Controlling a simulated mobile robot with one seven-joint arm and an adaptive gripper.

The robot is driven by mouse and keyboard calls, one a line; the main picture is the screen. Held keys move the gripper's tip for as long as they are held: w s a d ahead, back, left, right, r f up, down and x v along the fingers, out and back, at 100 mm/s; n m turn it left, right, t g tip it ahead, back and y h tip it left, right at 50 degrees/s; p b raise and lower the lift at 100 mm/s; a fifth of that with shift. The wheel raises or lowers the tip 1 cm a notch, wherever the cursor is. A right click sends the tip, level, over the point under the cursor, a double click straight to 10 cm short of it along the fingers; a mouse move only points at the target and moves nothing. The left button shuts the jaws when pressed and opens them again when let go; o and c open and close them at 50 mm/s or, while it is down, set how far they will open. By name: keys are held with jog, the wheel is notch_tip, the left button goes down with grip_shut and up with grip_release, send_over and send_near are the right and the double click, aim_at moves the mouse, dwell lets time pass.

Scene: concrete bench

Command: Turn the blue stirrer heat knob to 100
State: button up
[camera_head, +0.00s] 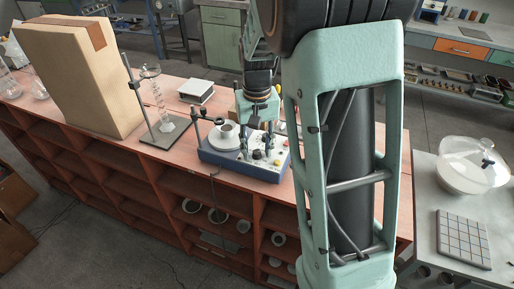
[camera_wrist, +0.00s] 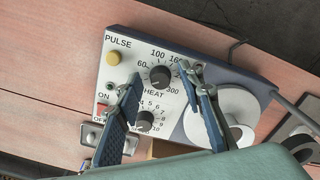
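The blue stirrer (camera_head: 250,166) stands on the red-brown bench in the head view, its white control panel facing the front right. In the wrist view its panel (camera_wrist: 113,88) fills the middle. A dark round knob (camera_wrist: 160,76) sits inside a scale with 60, 100 and 300, with HEAT printed below it. I cannot read its pointer clearly. A second dark knob (camera_wrist: 144,121) with a scale up to 10 sits lower. My gripper (camera_wrist: 161,78) is open, with its blue-padded fingers apart and their tips on either side of the upper knob; contact cannot be told.
A yellow button (camera_wrist: 113,59) under PULSE and a switch marked ON are left of the knobs. A white round plate (camera_wrist: 238,103) is at the right. A glassware stand (camera_head: 165,132) and a large cardboard box (camera_head: 75,80) stand left of the stirrer.

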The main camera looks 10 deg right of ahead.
grip_shut()
jog(key=shift+m, duration=0.3)
jog(key=m+p, duration=0.1)
jog(key=m, duration=0.1)
jog(key=shift+r+m, duration=0.1)
jog(key=shift+m, duration=0.3)
jog(key=m+p, duration=0.2)
jog(key=m, duration=0.2)
jog(key=shift+m, duration=0.3)
jog(key=m+p, duration=0.3)
jog(key=m, duration=0.3)
jog(key=shift+w, duration=0.1)
jog(key=m+p, duration=0.3)
jog(key=m, duration=0.2)
jog(key=shift+w+m, duration=0.1)
jog(key=shift+m, duration=0.3)
